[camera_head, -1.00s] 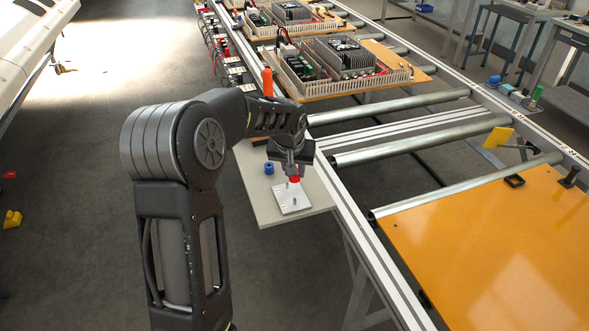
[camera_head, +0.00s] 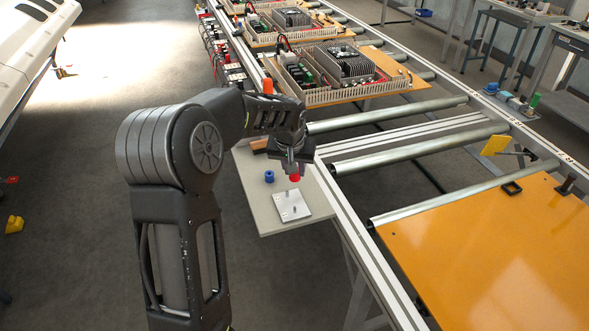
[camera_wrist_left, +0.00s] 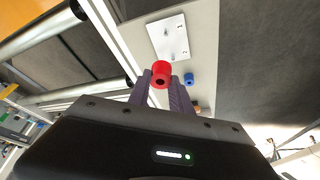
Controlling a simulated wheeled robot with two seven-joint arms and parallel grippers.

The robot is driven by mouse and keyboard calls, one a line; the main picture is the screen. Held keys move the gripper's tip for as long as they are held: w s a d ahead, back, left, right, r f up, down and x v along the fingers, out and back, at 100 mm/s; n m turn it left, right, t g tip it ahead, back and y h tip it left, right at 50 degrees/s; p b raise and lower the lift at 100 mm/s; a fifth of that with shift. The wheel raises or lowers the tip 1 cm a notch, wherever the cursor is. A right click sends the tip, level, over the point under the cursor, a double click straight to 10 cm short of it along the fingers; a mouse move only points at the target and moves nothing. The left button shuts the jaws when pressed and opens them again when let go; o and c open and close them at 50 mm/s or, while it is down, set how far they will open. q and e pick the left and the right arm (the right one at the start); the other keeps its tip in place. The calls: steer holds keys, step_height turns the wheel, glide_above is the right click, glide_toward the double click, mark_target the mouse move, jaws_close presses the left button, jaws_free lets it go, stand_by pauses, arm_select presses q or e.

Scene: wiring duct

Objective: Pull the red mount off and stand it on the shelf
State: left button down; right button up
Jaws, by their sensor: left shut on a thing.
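The red mount (camera_head: 295,178) is a small red cylinder held at the tips of my left gripper (camera_head: 294,168). In the left wrist view the red mount (camera_wrist_left: 161,73) sits between the two purple-grey fingers, with a dark hole in its near end. It hangs above the shelf (camera_head: 262,215), apart from the white plate (camera_head: 291,205), whose upright pins are bare. My left gripper is shut on the mount. My right gripper is in no view.
A roller conveyor (camera_head: 420,150) runs along the shelf's right side, carrying an orange board (camera_head: 490,250). Bare shelf lies around the plate.

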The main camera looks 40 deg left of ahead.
arm_select(q)
steer(key=shift+r+p, duration=0.5)
steer(key=shift+r, duration=0.4)
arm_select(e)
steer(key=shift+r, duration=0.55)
arm_select(q)
steer(key=shift+a, duration=0.1)
